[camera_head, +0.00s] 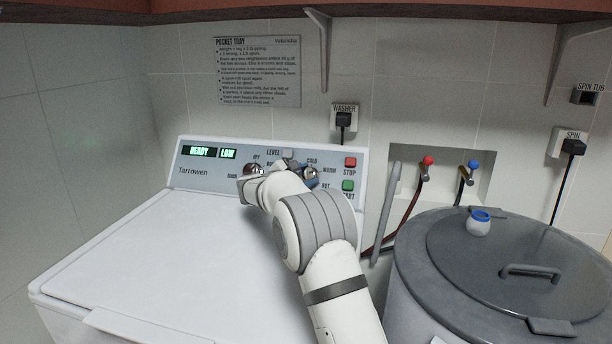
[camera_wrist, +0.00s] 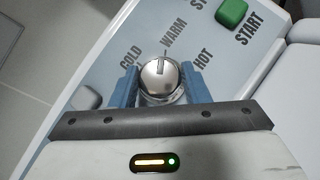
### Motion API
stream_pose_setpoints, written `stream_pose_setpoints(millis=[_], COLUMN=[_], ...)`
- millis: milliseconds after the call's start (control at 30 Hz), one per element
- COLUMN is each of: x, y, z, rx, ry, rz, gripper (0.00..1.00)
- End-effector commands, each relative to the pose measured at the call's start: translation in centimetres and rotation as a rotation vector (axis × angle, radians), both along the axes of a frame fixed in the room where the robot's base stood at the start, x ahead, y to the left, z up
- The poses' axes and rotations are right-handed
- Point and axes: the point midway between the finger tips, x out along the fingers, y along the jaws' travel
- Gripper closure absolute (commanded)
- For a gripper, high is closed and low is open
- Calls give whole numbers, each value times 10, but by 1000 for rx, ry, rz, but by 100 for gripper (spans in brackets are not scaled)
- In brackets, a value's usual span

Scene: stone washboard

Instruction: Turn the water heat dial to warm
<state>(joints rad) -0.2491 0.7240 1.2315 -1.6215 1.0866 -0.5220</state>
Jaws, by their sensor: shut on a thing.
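The water heat dial (camera_wrist: 161,80) is a round silver knob on the washer's control panel, with COLD, WARM and HOT printed around it. Its dark pointer mark faces up toward the WARM label (camera_wrist: 174,33). My gripper (camera_wrist: 160,86) is shut on the dial, with one blue finger on each side of it. In the head view, my arm covers part of the dial, and my gripper (camera_head: 309,178) is mostly hidden at the panel.
A red STOP button (camera_head: 350,162) and a green START button (camera_head: 348,186) sit right of the dial. Another knob (camera_head: 255,170) is to its left. The displays (camera_head: 200,152) read READY and LOW. A grey tub (camera_head: 420,260) stands at the right.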

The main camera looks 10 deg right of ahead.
Motion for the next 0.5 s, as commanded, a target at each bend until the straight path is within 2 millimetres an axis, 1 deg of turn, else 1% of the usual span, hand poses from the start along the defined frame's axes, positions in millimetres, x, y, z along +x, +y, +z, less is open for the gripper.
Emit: stream_pose_setpoints(millis=[200,233,400,500], x=[0,0,0,0], y=[0,0,0,0], z=[0,0,0,0], rx=[-1,-1,-1,-2], ry=[0,0,0,0], rz=[-1,-1,0,0], gripper=[81,56,43,37])
